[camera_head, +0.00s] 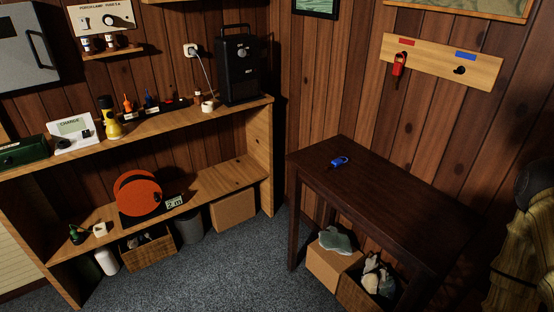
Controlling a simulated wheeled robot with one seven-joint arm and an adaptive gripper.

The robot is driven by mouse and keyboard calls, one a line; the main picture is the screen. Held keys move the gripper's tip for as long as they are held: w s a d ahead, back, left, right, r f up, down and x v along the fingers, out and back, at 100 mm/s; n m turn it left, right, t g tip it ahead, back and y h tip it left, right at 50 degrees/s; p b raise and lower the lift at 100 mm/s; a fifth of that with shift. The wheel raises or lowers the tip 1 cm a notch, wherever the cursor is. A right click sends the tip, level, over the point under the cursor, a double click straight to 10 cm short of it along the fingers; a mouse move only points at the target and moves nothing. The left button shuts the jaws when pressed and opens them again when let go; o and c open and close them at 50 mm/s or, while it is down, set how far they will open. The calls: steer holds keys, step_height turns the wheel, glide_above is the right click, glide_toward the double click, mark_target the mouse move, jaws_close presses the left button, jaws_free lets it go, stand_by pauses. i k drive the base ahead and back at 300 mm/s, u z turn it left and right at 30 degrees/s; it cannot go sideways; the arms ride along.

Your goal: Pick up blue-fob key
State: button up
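The blue-fob key (340,162) lies flat on the dark wooden table (390,205), near its far left corner. Its blue fob shows clearly; the small metal part is hard to make out. A red-fob key (398,66) hangs on the wall key board (441,65), under a red label. A hook (460,70) under the board's blue label holds no key. My gripper is not in view.
The rest of the tabletop is bare. Boxes with odds and ends (333,264) stand under the table. A wooden shelf unit (258,150) with many items stands at the left. Grey carpet (235,265) is open between them. A dark and yellowish figure or garment (525,240) is at the right edge.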

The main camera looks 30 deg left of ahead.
mark_target(336, 162)
steer(key=u, duration=0.8)
steer(key=i, duration=0.65)
